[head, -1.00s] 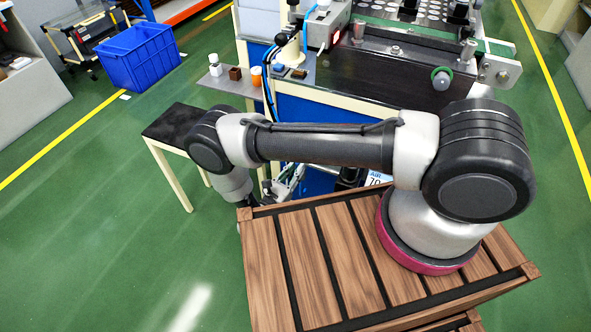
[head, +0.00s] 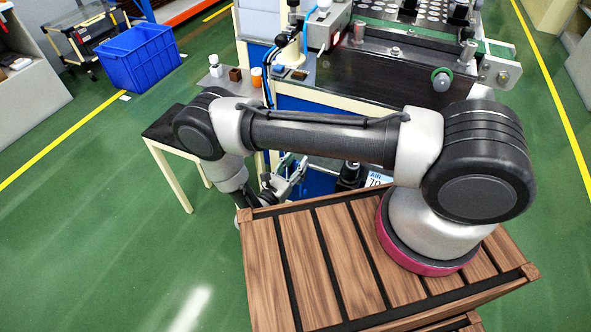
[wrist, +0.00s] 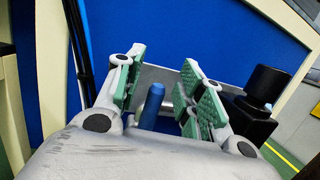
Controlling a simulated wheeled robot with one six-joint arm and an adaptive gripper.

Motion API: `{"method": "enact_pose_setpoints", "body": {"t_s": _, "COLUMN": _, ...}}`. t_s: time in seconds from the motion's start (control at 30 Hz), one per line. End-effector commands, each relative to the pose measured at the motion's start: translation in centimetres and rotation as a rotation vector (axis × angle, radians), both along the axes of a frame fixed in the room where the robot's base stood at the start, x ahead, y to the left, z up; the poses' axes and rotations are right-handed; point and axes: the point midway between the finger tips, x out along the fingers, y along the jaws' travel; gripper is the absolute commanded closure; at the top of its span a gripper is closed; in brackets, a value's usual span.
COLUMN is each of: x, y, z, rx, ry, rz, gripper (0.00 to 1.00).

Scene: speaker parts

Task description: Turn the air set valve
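My gripper (head: 288,180) is low in front of the blue machine front, partly hidden behind my arm in the head view. In the wrist view my gripper (wrist: 163,86) is open, its two green-padded fingers spread apart. A blue rod-like handle (wrist: 152,104) stands between the fingers, nearer the left one, with a gap to the right pad; I cannot tell whether it touches the left. It looks like the valve handle. A black air unit with a round knob (wrist: 266,86) is just right of the right finger. A dark part of it (head: 348,176) shows beside the "AIR" label (head: 377,180).
The blue machine panel (wrist: 200,40) is close behind the fingers. Dark hoses (wrist: 77,40) run down at the left. A small black-topped table (head: 160,125) stands left of my arm. A blue crate (head: 139,57) lies farther off on the green floor.

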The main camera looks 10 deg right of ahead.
Motion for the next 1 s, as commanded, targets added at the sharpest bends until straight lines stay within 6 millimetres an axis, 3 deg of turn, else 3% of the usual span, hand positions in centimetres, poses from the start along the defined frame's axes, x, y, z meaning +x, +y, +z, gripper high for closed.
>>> {"method": "enact_pose_setpoints", "body": {"t_s": 0.1, "x": 0.0, "y": 0.1, "z": 2.6, "rx": 0.001, "ry": -0.001, "rz": 0.0, "gripper": 0.62}}
{"method": "enact_pose_setpoints", "body": {"t_s": 0.33, "x": 0.0, "y": 0.0, "z": 5.5, "rx": 0.002, "ry": -0.001, "rz": 0.0, "gripper": 0.62}}
{"method": "enact_pose_setpoints", "body": {"t_s": 0.9, "x": 0.0, "y": 0.0, "z": 5.8, "rx": -0.003, "ry": 0.005, "rz": -0.001, "gripper": 0.62}}
{"method": "enact_pose_setpoints", "body": {"t_s": 1.0, "x": -0.5, "y": -0.8, "z": 5.1, "rx": 0.003, "ry": 0.047, "rz": -0.043, "gripper": 0.62}}
